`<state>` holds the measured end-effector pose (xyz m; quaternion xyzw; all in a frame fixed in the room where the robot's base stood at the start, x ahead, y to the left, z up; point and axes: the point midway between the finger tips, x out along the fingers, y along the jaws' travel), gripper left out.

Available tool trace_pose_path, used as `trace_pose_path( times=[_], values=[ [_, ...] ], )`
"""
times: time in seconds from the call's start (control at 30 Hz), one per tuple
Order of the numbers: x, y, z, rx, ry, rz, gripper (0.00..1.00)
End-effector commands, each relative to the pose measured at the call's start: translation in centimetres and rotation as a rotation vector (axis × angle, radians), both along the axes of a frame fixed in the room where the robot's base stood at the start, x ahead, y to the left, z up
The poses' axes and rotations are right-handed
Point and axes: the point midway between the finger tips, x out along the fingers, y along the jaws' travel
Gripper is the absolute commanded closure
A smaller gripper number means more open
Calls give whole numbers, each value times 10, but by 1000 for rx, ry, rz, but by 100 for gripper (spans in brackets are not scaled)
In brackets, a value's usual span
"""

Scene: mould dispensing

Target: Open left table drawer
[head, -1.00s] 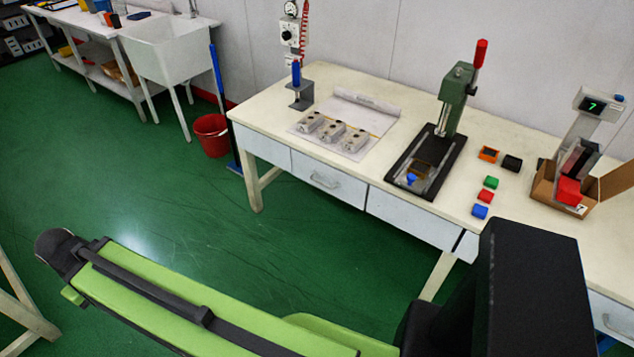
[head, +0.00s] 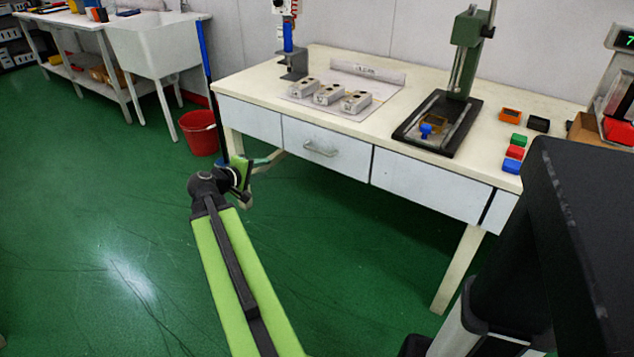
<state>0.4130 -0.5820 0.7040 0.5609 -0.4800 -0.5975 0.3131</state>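The table's drawer (head: 345,163) has a white front with a metal handle (head: 320,149). It sits below the tabletop, left of the middle, and looks shut, flush with the panels beside it. My green and black arm reaches from the bottom of the head view toward the table's left end. My gripper (head: 268,160) is at its far end, left of and a little lower than the handle, apart from it in the picture. It is small and partly hidden by the wrist, so I cannot tell whether its fingers are open.
The white table (head: 240,84) carries a mat with several grey moulds (head: 328,95), a green press (head: 467,50) and small coloured blocks (head: 514,152). A red bucket (head: 199,135) stands on the floor left of the table. The green floor in front is clear.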

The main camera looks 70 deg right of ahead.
Motion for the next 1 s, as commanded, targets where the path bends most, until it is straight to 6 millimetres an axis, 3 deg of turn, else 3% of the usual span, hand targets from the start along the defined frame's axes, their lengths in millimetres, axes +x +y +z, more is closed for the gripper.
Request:
trace_pose_path(
  times=[0.03,0.2,0.43,0.53,1.0],
  values=[
    [-21,-20,-22,-45,35,-17,69],
    [-56,-52,-17,-134,119,-35,69],
    [-61,-60,-11,-148,132,-38,69],
    [-64,-72,-15,-147,131,-39,69],
    [-92,-182,-40,-145,132,-40,69]
  ],
)
